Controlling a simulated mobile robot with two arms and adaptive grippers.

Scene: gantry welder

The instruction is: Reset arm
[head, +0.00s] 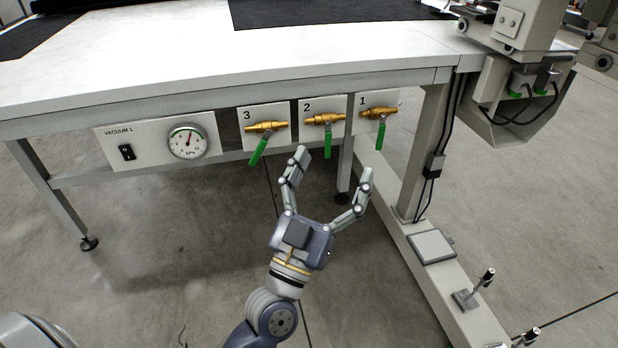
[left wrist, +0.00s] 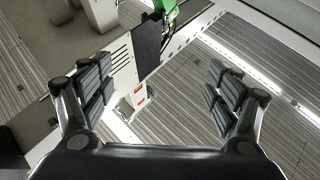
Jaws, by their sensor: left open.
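My left gripper (head: 333,168) is open, with its fingers spread and nothing between them. In the head view it appears just below the row of brass valves under the table edge. Its fingertips show near the green handles of valve 2 (head: 325,120) and valve 1 (head: 379,113); I cannot tell whether they touch. Valve 3 (head: 265,127) is to the left, its green handle slanting down and left. Valve 2's handle hangs straight down. My right gripper is not in view.
The white table (head: 180,65) with dark mats spans the back. A VACUUM 1 panel (head: 155,142) with a switch and gauge is left of the valves. A table leg and floor rail (head: 440,285) stand to the right. Open floor lies below the panel.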

